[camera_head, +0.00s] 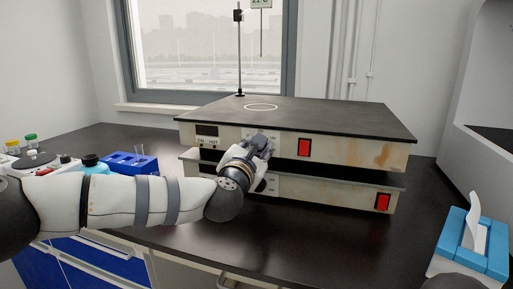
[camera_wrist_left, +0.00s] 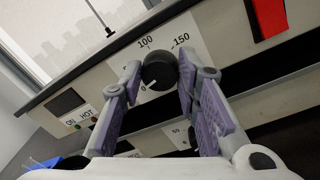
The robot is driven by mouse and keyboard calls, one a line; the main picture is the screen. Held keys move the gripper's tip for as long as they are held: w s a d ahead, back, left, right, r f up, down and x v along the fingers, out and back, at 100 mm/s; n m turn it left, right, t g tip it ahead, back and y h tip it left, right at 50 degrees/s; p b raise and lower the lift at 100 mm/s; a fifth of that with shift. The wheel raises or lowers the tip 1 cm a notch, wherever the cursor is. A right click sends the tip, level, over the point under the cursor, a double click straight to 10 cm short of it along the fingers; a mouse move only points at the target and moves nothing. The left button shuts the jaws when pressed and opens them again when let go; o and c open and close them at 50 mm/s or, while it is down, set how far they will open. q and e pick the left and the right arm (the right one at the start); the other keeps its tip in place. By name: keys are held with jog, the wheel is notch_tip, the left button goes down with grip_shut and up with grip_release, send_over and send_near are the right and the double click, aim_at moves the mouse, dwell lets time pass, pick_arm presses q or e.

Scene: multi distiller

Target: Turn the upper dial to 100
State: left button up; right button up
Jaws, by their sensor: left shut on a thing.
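The upper dial (camera_wrist_left: 159,70) is a black round knob on the front panel of the upper unit (camera_head: 350,152). In the left wrist view its small white mark is at the lower left of the knob, away from the printed 100 (camera_wrist_left: 146,43), which lies above it. The 150 is at the upper right. My left gripper (camera_wrist_left: 159,74) is shut on the upper dial, one finger on each side. In the head view my left gripper (camera_head: 262,144) hides the dial. A lower dial (camera_wrist_left: 194,137) shows partly between the fingers.
The lower unit (camera_head: 330,192) sits directly under the upper one; each has a red switch (camera_head: 304,147). A thin stand (camera_head: 239,55) rises behind. A blue rack (camera_head: 130,162) and bottles are at left, a tissue box (camera_head: 470,242) at right. The front bench is clear.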

pick_arm(q)
jog(key=m, duration=0.7)
jog(key=m+h+p, duration=0.1)
jog(key=m, duration=0.6)
jog(key=m+h+p, duration=0.1)
jog(key=m, duration=0.6)
jog(key=shift+a+f, duration=0.1)
jog(key=shift+f, duration=0.15)
pick_arm(e)
jog(key=w+r, duration=0.2)
jog(key=shift+w+r+t, duration=0.15)
jog(key=shift+r+t, duration=0.15)
jog(key=shift+t, duration=0.1)
pick_arm(q)
jog(key=shift+m, duration=0.3)
jog(key=o, duration=1.2)
jog(key=shift+c, duration=0.2)
